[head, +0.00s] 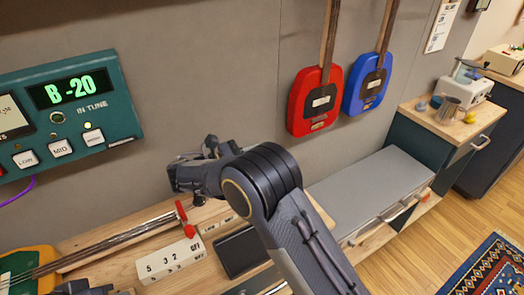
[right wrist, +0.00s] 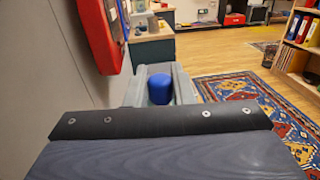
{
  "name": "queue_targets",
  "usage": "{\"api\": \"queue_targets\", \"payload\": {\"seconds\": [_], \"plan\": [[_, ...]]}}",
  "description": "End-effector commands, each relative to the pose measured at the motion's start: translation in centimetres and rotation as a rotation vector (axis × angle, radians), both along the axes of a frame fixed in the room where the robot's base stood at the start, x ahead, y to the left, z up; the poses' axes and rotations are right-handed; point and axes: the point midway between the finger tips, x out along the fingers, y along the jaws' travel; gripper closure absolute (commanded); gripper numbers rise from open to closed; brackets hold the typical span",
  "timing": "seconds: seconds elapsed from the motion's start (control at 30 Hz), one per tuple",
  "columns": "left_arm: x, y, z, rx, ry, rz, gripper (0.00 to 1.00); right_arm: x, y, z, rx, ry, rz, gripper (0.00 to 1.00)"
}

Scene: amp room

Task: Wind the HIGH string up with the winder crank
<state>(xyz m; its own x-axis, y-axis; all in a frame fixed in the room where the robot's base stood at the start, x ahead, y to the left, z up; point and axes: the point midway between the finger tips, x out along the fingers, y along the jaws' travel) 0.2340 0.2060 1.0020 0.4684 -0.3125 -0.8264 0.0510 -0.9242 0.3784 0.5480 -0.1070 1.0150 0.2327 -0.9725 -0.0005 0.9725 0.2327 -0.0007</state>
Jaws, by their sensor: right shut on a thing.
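The teal tuner (head: 65,105) on the wall reads "B -20" in green, and a yellow lamp is lit above its rightmost button. The stringed instrument's neck (head: 110,243) lies on the bench with its strings running right to a red lever-like part (head: 183,217). My right gripper (head: 185,176) is above that end, in front of the wall. In the right wrist view it is shut on a blue rounded piece (right wrist: 160,88); whether this is the winder crank's handle I cannot tell. A dark part at the bottom left of the head view seems to be my left gripper (head: 80,287), mostly cut off.
A white block marked with numbers and "OFF" (head: 168,262) and a dark tray (head: 241,250) sit on the bench. A red instrument (head: 314,100) and a blue one (head: 368,92) hang on the wall.

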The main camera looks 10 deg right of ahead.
Motion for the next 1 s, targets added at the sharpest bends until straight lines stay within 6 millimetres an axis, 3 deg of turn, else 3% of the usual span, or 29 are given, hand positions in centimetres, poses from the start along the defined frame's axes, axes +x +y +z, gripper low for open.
{"api": "queue_targets", "payload": {"seconds": [0.27, 0.3, 0.47, 0.77, 1.0], "plan": [[0.0, 0.0, 0.0, 0.000, 0.000, 0.000, 1.00, 0.1, -0.1, 0.1, -0.001, -0.003, 0.000, 1.00], [0.0, 0.0, 0.0, 0.000, 0.000, 0.000, 1.00, 0.1, -0.1, 0.1, -0.001, -0.003, 0.000, 0.77], [0.0, 0.0, 0.0, 0.000, 0.000, 0.000, 1.00, 0.1, -0.1, 0.1, -0.001, -0.003, 0.000, 0.58], [0.0, 0.0, -0.1, 0.000, 0.000, 0.000, 1.00, 0.0, 0.3, 0.0, -0.001, -0.002, 0.001, 0.58], [0.0, 0.0, -0.6, 0.000, 0.000, 0.000, 1.00, -0.8, 3.8, -0.1, -0.001, -0.004, 0.005, 0.58]]}}
